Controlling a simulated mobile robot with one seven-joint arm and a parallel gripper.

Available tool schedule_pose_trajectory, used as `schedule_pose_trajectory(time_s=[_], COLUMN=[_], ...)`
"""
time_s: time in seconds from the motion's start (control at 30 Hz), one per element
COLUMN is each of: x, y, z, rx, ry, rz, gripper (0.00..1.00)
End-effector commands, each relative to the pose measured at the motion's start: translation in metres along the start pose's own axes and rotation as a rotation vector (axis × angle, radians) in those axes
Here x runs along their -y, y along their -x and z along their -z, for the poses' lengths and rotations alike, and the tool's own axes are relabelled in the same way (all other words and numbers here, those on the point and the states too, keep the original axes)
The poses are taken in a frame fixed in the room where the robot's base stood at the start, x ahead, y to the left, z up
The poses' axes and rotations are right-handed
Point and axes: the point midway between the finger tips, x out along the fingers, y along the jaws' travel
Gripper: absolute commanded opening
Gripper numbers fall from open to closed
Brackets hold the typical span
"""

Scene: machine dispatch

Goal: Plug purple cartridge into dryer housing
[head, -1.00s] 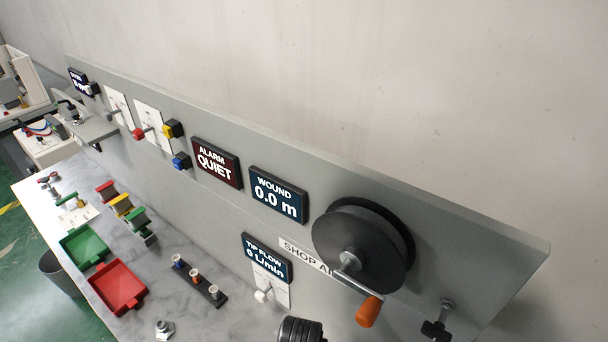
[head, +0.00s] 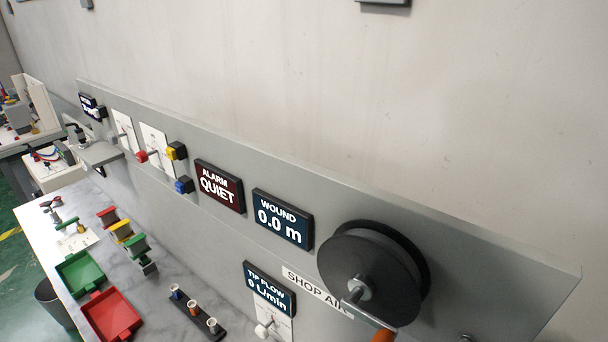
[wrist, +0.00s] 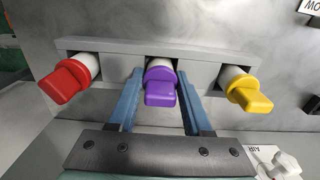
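In the wrist view the purple cartridge (wrist: 160,88) sits in the middle slot of a grey wall-mounted holder (wrist: 115,66), its purple handle facing me. A white collar shows behind the handle. My gripper (wrist: 160,74) is open, with one blue finger on each side of the purple cartridge. A gap shows between each finger and the cartridge. I cannot tell whether the grey holder is the dryer housing. The head view shows neither my gripper nor the purple cartridge.
A red cartridge (wrist: 68,82) sits left of the purple one and a yellow cartridge (wrist: 246,90) right, close outside my fingers. A white valve (wrist: 278,166) is at lower right. In the head view, a black reel (head: 365,280) sticks out from the grey panel (head: 440,260).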

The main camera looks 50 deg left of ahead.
Motion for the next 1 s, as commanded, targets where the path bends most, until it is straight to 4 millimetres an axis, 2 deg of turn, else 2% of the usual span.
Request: schedule_pose_trajectory(time_s=[0.03, 0.2, 0.47, 1.0], x=[0.000, 0.000, 0.000, 0.000], y=[0.000, 0.000, 0.002, 0.022], z=[0.000, 0.000, 0.000, 0.000], rx=[0.000, 0.000, -0.001, 0.000], ry=[0.000, 0.000, 0.000, 0.000], rz=[0.000, 0.000, 0.000, 0.000], gripper=[0.29, 0.00, 0.00, 0.00])
